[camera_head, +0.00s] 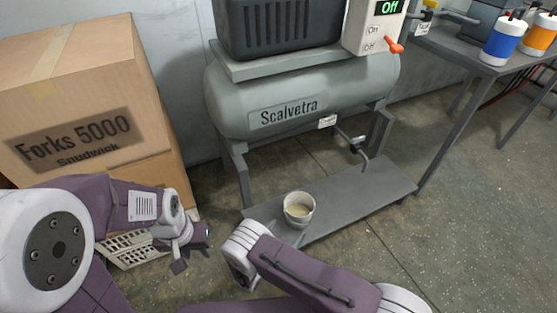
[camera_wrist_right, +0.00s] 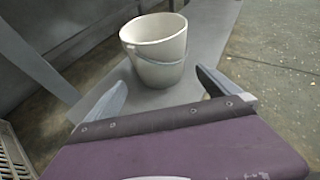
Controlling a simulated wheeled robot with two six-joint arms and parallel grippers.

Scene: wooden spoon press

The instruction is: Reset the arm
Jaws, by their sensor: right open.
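My right gripper (camera_wrist_right: 161,76) is open in the right wrist view, its two grey fingers spread wide with nothing held. A white bucket (camera_wrist_right: 158,48) with a grey handle stands upright just beyond the fingers. In the head view the bucket (camera_head: 299,210) stands on the grey lower shelf under the compressor and holds something pale. My right arm (camera_head: 310,275) reaches in from the lower right, its wrist close to the bucket. My left gripper (camera_head: 192,254) hangs at the left over a pale crate, apart from the bucket. Its fingers are too small to judge.
A grey compressor tank (camera_head: 300,100) marked Scalvetra is above the shelf (camera_head: 365,195), with a control box (camera_head: 375,22) reading Off. Cardboard boxes (camera_head: 85,95) stand at the left. A pale slatted crate (camera_head: 135,250) is on the floor. A table with cans is at the upper right.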

